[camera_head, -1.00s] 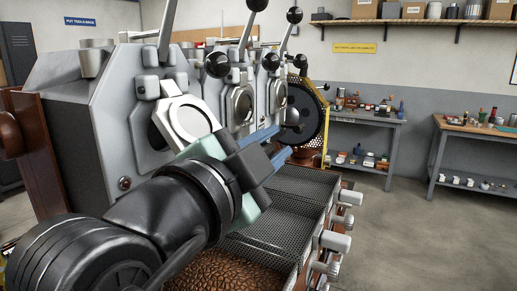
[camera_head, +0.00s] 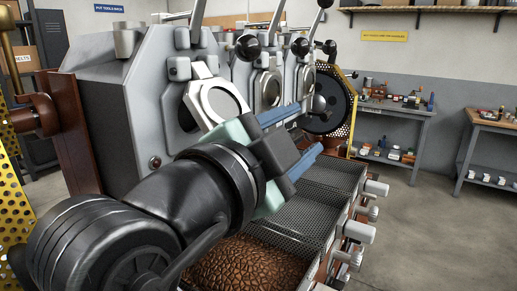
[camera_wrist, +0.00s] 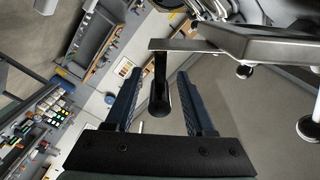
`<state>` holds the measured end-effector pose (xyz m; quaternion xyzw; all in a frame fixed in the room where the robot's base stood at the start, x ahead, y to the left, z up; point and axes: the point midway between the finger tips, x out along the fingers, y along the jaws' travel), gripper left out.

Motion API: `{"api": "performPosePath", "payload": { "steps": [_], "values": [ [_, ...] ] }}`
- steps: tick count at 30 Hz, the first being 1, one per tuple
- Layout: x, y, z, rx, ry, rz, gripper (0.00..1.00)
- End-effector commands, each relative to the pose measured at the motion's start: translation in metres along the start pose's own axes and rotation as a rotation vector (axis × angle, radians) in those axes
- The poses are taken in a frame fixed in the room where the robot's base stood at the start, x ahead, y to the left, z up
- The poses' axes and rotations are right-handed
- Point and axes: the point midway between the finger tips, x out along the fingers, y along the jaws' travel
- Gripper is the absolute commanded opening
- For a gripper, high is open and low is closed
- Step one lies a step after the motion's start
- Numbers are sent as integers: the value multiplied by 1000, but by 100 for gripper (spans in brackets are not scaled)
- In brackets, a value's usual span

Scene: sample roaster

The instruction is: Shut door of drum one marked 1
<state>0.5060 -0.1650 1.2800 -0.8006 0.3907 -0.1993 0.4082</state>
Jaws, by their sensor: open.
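The nearest drum front (camera_head: 150,105) has a pale door with a round window (camera_head: 220,100). This door stands ajar, tilted away from the dark opening behind it. I cannot read a number on it. My gripper (camera_head: 310,127) is in front of and to the right of this door, with its blue fingers apart. In the wrist view my gripper (camera_wrist: 160,85) is open, and a black bar-like handle (camera_wrist: 160,85) shows between its fingers. The handle hangs from a flat grey piece (camera_wrist: 190,46). I cannot tell whether a finger touches it.
Further drum doors (camera_head: 267,90) stand in a row behind, with black ball-ended levers (camera_head: 248,45) above. A mesh cooling tray (camera_head: 325,190) and brown beans (camera_head: 255,265) lie below my arm. A bench (camera_head: 405,115) stands at the back right. The floor at right is clear.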

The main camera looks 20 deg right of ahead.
Motion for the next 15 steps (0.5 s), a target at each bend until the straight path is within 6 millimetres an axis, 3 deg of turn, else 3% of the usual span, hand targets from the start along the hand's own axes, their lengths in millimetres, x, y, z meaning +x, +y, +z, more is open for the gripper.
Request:
{"api": "performPosePath", "payload": {
  "steps": [9, 15],
  "values": [
    [-69, 0, 2, 2, -5, -5, 55],
    [-104, 0, 1, 1, -4, -3, 55]
  ]
}}
